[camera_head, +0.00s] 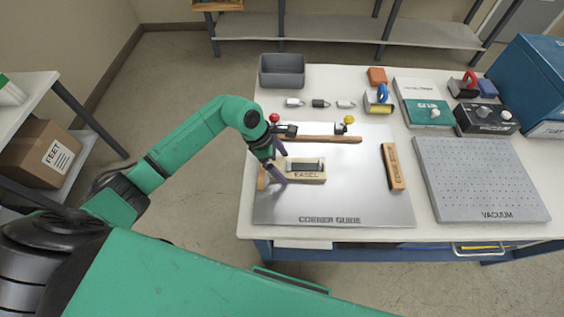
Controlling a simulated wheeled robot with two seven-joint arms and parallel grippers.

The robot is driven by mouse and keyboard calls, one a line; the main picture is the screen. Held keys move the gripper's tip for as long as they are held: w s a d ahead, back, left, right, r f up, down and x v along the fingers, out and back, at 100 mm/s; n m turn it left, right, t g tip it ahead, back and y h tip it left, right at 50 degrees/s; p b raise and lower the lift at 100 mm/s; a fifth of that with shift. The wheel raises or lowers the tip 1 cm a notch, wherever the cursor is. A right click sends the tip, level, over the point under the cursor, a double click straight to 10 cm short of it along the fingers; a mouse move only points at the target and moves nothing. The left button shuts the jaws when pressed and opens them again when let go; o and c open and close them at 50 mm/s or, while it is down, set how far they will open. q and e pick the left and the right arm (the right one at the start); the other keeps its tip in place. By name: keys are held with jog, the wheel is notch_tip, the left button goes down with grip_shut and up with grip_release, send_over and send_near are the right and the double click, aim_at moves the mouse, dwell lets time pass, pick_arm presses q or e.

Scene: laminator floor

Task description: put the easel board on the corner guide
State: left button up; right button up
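The easel board (309,179) is a pale wooden block marked EASEL with a dark raised piece on top. It lies on the left part of the corner guide (345,202), a grey metal plate with its name at the front edge. My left gripper (283,168) points down at the board's left end. Its two purple fingers are spread apart, one toward the back and one toward the front. Whether they touch the board cannot be told. My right gripper is not in view.
A wooden rail (330,139) with red and yellow knobs lies along the plate's back. A wooden bar (392,167) lies at its right. A grey bin (282,71) and several small fittings stand behind. The perforated vacuum plate (470,207) is on the right.

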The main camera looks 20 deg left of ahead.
pick_arm(q)
jog(key=shift+r, duration=0.25)
jog(key=shift+a+r, duration=0.25)
jog(key=shift+r, duration=0.05)
jog(key=b+v, duration=0.2)
jog(key=v, duration=0.9)
jog(key=shift+b, duration=0.4)
jog(key=shift+s+d, duration=0.1)
